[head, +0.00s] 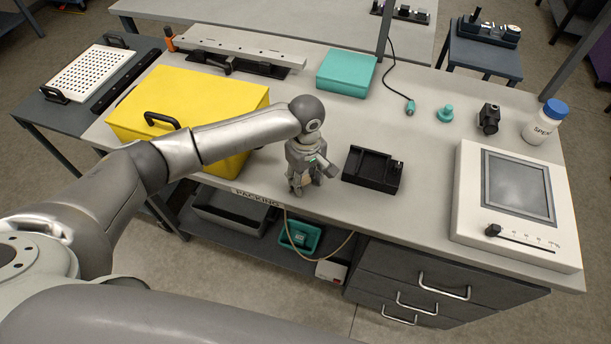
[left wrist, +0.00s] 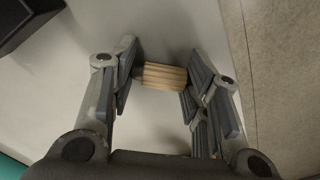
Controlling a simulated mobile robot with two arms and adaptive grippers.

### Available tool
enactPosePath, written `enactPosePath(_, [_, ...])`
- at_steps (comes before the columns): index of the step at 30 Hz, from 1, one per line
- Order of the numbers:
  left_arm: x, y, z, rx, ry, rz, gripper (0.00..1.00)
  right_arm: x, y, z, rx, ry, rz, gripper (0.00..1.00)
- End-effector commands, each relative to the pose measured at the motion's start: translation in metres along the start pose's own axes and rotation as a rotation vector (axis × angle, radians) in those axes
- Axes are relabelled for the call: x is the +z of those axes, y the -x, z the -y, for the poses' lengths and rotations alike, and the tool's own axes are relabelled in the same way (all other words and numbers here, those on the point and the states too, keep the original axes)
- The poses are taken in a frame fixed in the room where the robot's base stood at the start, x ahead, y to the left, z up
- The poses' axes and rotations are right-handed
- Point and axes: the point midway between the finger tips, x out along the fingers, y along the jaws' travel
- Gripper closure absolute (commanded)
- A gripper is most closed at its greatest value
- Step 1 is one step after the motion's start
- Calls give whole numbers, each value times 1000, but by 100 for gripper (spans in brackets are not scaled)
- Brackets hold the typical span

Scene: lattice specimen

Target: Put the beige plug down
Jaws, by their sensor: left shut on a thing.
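The beige plug (left wrist: 163,76), a small ribbed block, sits between the fingertips of my left gripper in the left wrist view. My left gripper (left wrist: 161,78) is shut on it. In the head view my left gripper (head: 299,189) points down over the front part of the packing table (head: 420,140), close to the front edge and just left of a black tray. The fingers mostly hide the plug there. I cannot tell whether the plug touches the tabletop. My right gripper is not in view.
The black tray (head: 372,171) stands right of the gripper. A yellow case (head: 215,95) is to the left, a teal box (head: 346,72) behind. A screen device (head: 517,190) and a white bottle (head: 544,122) are at right. A thin cord (head: 290,225) hangs below the front edge.

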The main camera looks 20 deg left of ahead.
Motion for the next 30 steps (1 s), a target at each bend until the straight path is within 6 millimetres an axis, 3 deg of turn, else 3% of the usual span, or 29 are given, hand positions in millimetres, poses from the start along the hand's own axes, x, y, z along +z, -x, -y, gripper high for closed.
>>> enactPosePath(1, [0, -1, 0, 0, 0, 0, 54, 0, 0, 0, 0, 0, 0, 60])
enactPosePath(6, [0, 0, 0, 0, 0, 0, 35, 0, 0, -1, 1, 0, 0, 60])
enactPosePath(17, [0, 2, 0, 0, 0, -1, 35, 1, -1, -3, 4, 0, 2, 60])
enactPosePath(23, [0, 31, 0, 3, 0, -1, 35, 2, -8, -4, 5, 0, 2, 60])
enactPosePath(30, [0, 83, -1, 3, 0, 0, 35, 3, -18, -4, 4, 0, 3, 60])
